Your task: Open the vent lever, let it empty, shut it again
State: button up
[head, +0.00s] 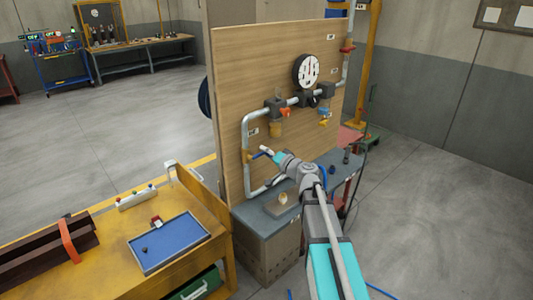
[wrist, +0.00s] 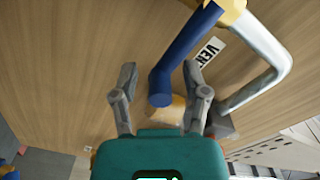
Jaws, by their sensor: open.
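The blue vent lever (wrist: 178,62) runs down from a yellow valve body (wrist: 232,8) in the wrist view. Its rounded lower end lies between the two fingers of my gripper (wrist: 159,70). In the head view, my gripper (head: 268,152) is at the lower left of the board, by the blue lever (head: 257,155) and the grey pipe (head: 246,127). The arm partly hides the area behind it.
The wooden board (head: 232,75) carries a round gauge (head: 307,70), pipes and other small coloured handles. Below is a grey bench (head: 250,219) with a small cup (head: 283,198). A yellow table with a blue tray (head: 170,243) stands left. Open floor lies right.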

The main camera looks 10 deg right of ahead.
jog(key=shift+w+a, duration=0.15)
jog(key=shift+w, duration=0.05)
grip_shut()
dwell(0.3)
